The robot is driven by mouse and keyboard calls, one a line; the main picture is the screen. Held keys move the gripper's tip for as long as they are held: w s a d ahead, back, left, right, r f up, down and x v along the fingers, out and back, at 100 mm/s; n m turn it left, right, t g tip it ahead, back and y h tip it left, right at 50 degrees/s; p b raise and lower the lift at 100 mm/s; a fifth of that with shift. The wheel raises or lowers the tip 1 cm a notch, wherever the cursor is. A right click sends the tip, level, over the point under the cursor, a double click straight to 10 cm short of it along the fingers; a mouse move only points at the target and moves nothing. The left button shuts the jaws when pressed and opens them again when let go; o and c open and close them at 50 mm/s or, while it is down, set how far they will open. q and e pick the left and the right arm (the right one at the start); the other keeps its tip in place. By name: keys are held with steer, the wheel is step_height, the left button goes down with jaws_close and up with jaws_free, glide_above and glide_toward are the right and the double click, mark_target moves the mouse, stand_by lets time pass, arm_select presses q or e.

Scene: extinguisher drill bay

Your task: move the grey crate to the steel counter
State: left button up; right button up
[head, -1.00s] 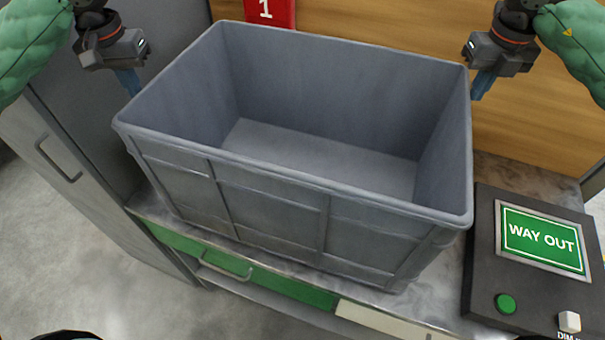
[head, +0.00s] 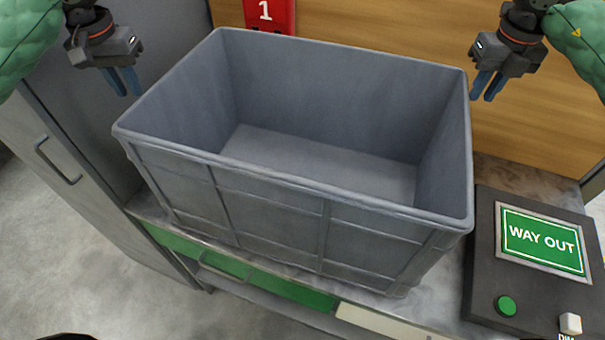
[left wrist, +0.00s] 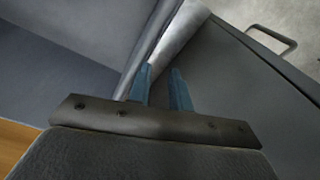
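The grey crate (head: 270,207) is a large, open-topped, empty box standing upright on a mottled grey worktop (head: 440,300). It fills the middle of the head view. My left gripper (head: 124,84) is open and empty, outside the crate's left rim. My right gripper (head: 487,87) is open and empty, just outside the right rim. In the left wrist view, the two blue fingers of my left gripper (left wrist: 161,85) are apart, with the crate's inside wall (left wrist: 60,75) to their left. I cannot tell whether this worktop is the steel counter.
A dark panel with a green WAY OUT sign (head: 541,238) and a green button (head: 506,306) lies close to the crate's right. A grey cabinet (head: 80,190) stands close on the left. A red number 1 sign (head: 268,14) and a wooden panel (head: 380,35) are behind.

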arm_select(q)
steer(key=o, duration=0.8)
steer(key=shift+a, duration=0.1)
arm_select(e)
steer(key=shift+a, duration=0.2)
arm_select(q)
steer(key=shift+c, duration=0.4)
steer(key=shift+o, duration=0.3)
steer(key=shift+s+d+r, duration=0.1)
steer(key=shift+d+r, duration=0.1)
steer(key=shift+r, duration=1.15)
arm_select(e)
steer(key=shift+c, duration=0.2)
arm_select(q)
step_height(320, 180, up, 9)
steer(key=shift+s+r, duration=0.15)
steer(key=shift+s, duration=0.15)
arm_select(e)
steer(key=shift+o, duration=0.2)
arm_select(q)
steer(key=shift+a, duration=0.1)
arm_select(e)
steer(key=shift+c, duration=0.3)
steer(key=o, duration=0.6)
arm_select(q)
steer(key=shift+c, duration=0.3)
arm_select(e)
steer(key=shift+r, duration=0.1)
